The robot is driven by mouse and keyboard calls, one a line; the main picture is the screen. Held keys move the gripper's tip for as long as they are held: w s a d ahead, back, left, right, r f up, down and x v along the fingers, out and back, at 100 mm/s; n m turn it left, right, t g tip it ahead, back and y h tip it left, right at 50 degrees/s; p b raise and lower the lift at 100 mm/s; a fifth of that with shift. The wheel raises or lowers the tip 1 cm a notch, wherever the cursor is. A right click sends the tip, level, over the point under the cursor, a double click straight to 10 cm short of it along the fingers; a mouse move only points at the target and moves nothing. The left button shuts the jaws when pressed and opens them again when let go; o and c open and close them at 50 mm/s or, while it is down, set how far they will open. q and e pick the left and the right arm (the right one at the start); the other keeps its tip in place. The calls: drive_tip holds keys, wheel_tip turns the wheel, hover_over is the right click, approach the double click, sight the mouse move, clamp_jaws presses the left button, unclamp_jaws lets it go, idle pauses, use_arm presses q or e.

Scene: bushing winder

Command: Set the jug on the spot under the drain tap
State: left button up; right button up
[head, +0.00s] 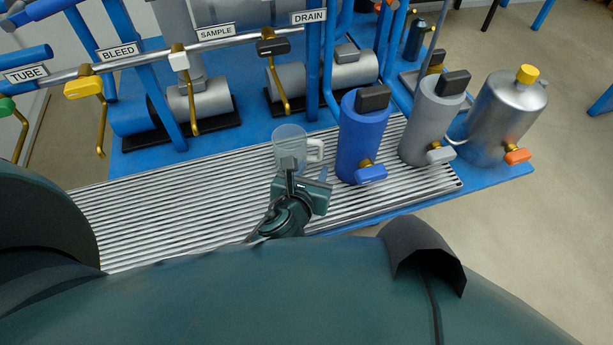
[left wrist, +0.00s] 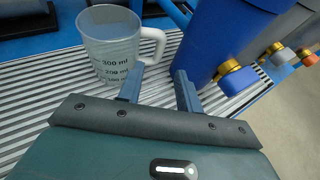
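The clear jug (head: 289,146) stands upright on the slatted grate, with its white handle on the right. It also shows in the left wrist view (left wrist: 108,50), with black volume marks. The drain tap (head: 273,47) has a black handle, and its brass spout ends just above the jug in the head picture; I cannot tell whether the jug is directly below it. My left gripper (head: 305,183) is on the near side of the jug. In the left wrist view its fingers (left wrist: 158,80) are apart, with the jug handle just beyond the left fingertip. My right gripper is not in view.
A blue cylinder (head: 362,135) with a blue tap stands close right of the jug. A grey cylinder (head: 430,120) and a silver tank (head: 505,110) stand further right. The slatted grate (head: 170,215) is clear to the left. Other labelled taps hang along the pipe.

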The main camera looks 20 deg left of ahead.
use_arm(q)
drive_tip(key=v, duration=0.4)
drive_tip(key=shift+s+r, duration=0.15)
drive_tip(key=shift+s, duration=0.15)
